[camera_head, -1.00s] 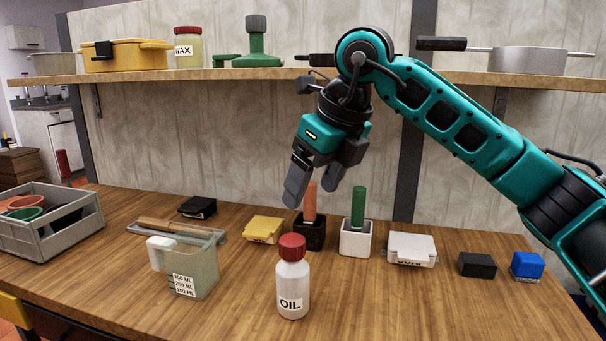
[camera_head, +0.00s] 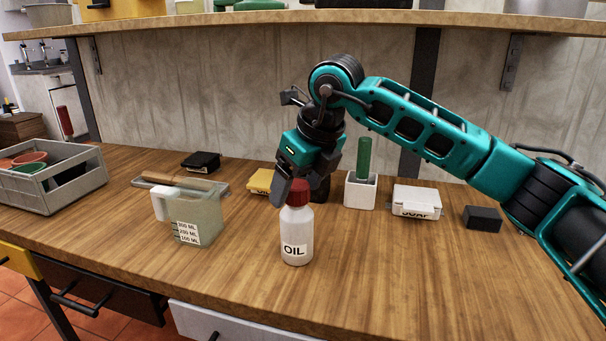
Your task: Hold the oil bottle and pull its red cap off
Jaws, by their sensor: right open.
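The white oil bottle (camera_head: 297,238) stands upright on the wooden bench, its OIL label facing me. Its red cap (camera_head: 299,192) is on its top. My right gripper (camera_head: 299,190) is open and points down at the cap, coming from behind and above. One finger shows just left of the cap, and the other is partly hidden behind it. I cannot tell whether the fingers touch the cap. My left gripper is not in view.
A measuring jug (camera_head: 188,215) stands left of the bottle. Behind are a yellow box (camera_head: 260,181), a white holder with a green stick (camera_head: 360,188) and a soap box (camera_head: 416,201). A grey crate (camera_head: 60,180) is far left. The bench front is clear.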

